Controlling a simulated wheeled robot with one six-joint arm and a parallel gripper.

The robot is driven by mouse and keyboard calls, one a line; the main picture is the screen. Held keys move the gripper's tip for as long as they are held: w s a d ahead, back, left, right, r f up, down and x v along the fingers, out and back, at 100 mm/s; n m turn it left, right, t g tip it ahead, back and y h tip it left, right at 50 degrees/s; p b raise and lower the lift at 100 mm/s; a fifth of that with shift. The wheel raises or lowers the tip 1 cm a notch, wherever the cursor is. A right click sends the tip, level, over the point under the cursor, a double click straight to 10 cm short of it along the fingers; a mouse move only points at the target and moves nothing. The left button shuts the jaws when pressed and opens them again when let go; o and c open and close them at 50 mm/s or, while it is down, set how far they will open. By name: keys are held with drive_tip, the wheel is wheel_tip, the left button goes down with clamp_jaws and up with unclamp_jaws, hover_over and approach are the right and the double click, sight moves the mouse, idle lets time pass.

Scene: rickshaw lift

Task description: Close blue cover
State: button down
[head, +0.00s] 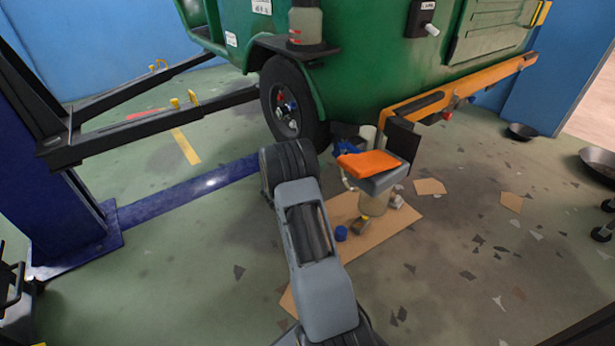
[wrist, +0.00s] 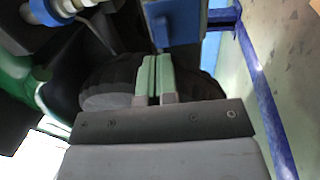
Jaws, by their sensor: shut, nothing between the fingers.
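My gripper (wrist: 155,62) shows in the wrist view as two pale green fingers shut together, with nothing between them. A blue box-like part (wrist: 186,22) with a dark face is just beyond and right of the fingertips; I cannot tell whether they touch. It may be the blue cover, but its hinge and how far it stands open are not visible. In the head view a small blue part (head: 347,147) shows among dark parts by the rickshaw's wheel. My fingers cannot be made out in that view.
A green rickshaw (head: 355,75) stands behind, with a black wheel (head: 292,98) and an orange beam (head: 490,75). Cardboard (head: 400,222) and a loose blue cap (head: 341,233) lie on the floor. A blue lift post (head: 50,190) stands left.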

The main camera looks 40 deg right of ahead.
sight(335, 155)
drive_tip(key=shift+s+d+r+b, duration=0.1)
drive_tip(key=shift+d+r+b, duration=0.1)
drive_tip(key=shift+d, duration=0.55)
drive_tip(key=shift+d+r+b, duration=0.1)
drive_tip(key=shift+d+b, duration=0.05)
drive_tip(key=shift+d, duration=0.65)
drive_tip(key=shift+s+d+r+b, duration=0.1)
drive_tip(key=shift+d+b, duration=0.1)
drive_tip(key=shift+d, duration=0.55)
drive_tip(key=shift+w+r, duration=0.1)
drive_tip(key=shift+w, duration=0.05)
